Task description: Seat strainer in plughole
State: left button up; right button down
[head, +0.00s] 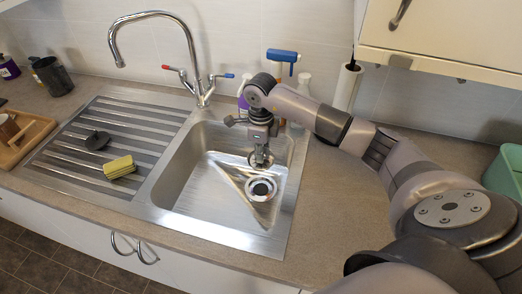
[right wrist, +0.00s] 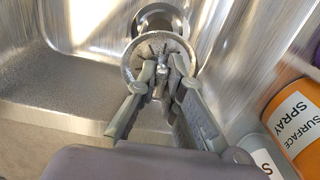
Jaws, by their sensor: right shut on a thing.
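The strainer (right wrist: 134,62) is a round metal basket with a central knob. My right gripper (right wrist: 162,80) is shut on that knob. In the head view the strainer (head: 261,161) hangs below my right gripper (head: 262,146), inside the sink bowl. The plughole (head: 261,188) is a dark hole with a bright metal ring in the bowl floor. The strainer is apart from it, above and behind it in the head view. The plughole also shows in the right wrist view (right wrist: 160,14), partly hidden by the strainer. My left gripper is in neither view.
The steel sink (head: 185,190) has a tall tap (head: 190,50) behind it. A sponge (head: 119,167) and a dark round item (head: 97,140) lie on the drainer. Spray bottles (head: 302,85) and a paper roll (head: 346,86) stand behind my arm. A wall cabinet (head: 450,35) overhangs at right.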

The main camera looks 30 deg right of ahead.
jog(key=shift+f+b, duration=4.3)
jog(key=shift+f, duration=2.6)
jog(key=shift+f+b, duration=0.45)
jog(key=c, duration=1.6)
grip_release()
jog(key=shift+c, duration=0.2)
jog(key=shift+o, duration=0.2)
jog(key=o, duration=0.5)
jog(key=shift+r, duration=0.1)
